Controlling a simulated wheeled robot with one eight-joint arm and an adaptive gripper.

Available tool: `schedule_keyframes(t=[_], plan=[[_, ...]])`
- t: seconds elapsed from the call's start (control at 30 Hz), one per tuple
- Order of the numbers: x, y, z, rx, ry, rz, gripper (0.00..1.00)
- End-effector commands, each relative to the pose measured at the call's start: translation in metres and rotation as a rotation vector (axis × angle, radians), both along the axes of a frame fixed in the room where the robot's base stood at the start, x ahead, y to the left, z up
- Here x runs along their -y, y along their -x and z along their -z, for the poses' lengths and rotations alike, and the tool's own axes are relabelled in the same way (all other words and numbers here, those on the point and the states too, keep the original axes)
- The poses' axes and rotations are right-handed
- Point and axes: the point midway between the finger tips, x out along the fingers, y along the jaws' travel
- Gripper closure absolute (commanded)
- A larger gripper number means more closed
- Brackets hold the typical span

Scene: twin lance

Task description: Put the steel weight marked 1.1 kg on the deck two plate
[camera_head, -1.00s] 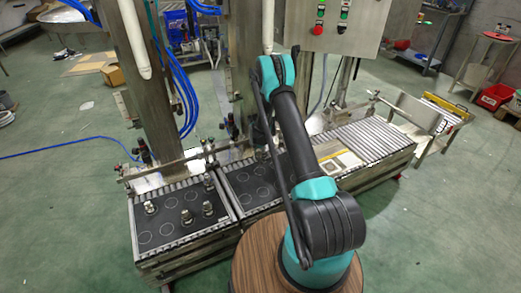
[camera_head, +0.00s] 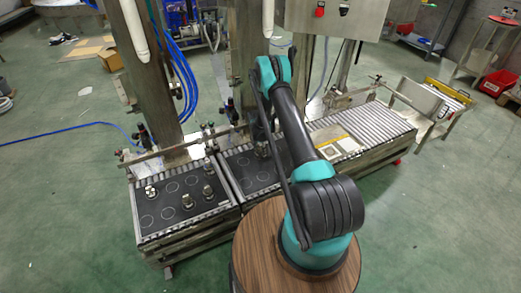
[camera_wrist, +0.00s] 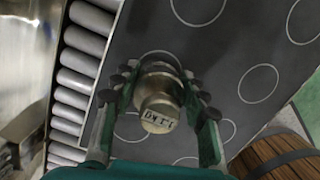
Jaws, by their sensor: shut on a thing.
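The steel weight marked 1.1 KG (camera_wrist: 158,105) is between the fingers of my gripper (camera_wrist: 160,100) in the wrist view, its marked face toward the camera. My gripper is shut on it. Below is a dark plate (camera_wrist: 205,60) with pale circles, and the weight overlaps one circle. I cannot tell whether its base touches the plate. In the head view my arm reaches over the middle dark plate (camera_head: 247,178), which I take for deck two. My gripper is mostly hidden there behind the arm.
Several steel weights (camera_head: 187,201) stand on the left dark plate (camera_head: 165,215). Metal posts and blue hoses (camera_head: 180,80) rise behind the plates. Rollers (camera_wrist: 78,80) border the plate in the wrist view. A roller conveyor (camera_head: 370,130) lies to the right. Several circles near my gripper are empty.

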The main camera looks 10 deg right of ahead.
Motion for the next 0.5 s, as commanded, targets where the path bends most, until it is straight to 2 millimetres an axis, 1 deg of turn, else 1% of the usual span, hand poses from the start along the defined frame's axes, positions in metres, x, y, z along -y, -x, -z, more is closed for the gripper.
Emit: schedule_keyframes(t=[0.13,0.17,0.2,0.3,0.33,0.5], plan=[[0.0,-0.0001,0.0016,0.0,0.0,0.0,1.0],[0.0,0.0,0.0025,0.0,0.0,0.0,0.55],[0.0,0.0,0.0022,0.0,0.0,0.0,0.5],[0.0,0.0,0.0021,0.0,0.0,0.0,0.38],[0.0,0.0,0.0021,0.0,0.0,0.0,0.36],[0.0,0.0,0.0019,0.0,0.0,0.0,0.36]])
